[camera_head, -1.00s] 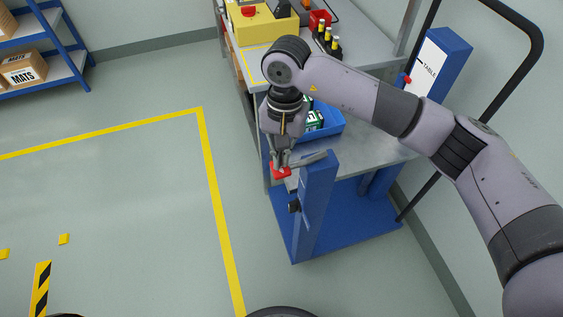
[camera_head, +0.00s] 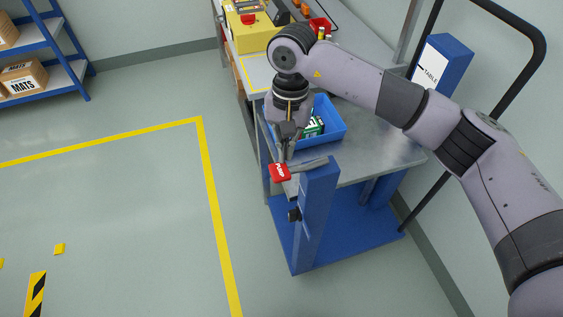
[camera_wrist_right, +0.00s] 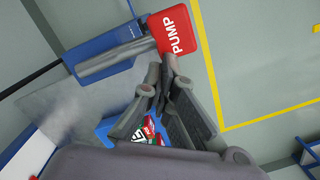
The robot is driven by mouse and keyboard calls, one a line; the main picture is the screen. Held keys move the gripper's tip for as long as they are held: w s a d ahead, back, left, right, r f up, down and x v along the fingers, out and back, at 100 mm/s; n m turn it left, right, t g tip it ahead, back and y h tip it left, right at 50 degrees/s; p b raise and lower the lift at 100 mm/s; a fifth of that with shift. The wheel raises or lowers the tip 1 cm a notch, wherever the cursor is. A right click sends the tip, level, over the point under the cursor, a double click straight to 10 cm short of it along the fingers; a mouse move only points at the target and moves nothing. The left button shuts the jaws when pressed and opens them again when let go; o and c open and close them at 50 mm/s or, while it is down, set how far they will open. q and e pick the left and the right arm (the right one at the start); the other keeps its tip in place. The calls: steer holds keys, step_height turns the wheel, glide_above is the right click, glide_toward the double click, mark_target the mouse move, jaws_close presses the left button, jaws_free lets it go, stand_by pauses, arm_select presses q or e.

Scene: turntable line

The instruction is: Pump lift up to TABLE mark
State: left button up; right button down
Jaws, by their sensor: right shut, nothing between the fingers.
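The red PUMP pad (camera_head: 280,172) sits at the end of a grey lever on the short blue post (camera_head: 316,205) of the lift. It also shows in the right wrist view (camera_wrist_right: 172,32). My right gripper (camera_head: 284,156) points down at the pad with its fingers together and empty. In the right wrist view, its fingertips (camera_wrist_right: 167,62) are at the pad's edge; I cannot tell whether they touch. The lift's grey platform (camera_head: 375,152) carries a blue bin (camera_head: 333,130) with green and white boxes. The white TABLE mark (camera_head: 430,72) is on the rear blue post; no pointer is visible beside it. My left gripper is out of view.
A workbench (camera_head: 345,45) with a yellow box bearing a red button (camera_head: 250,30) adjoins the platform. The lift's blue base (camera_head: 350,235) and black push handle (camera_head: 530,60) are at right. Open floor marked with yellow tape (camera_head: 213,190) lies left.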

step_height(320, 180, up, 12)
steer(key=w, duration=0.1)
steer(key=shift+d, duration=0.15)
steer(key=shift+w, duration=0.1)
stand_by(0.5)
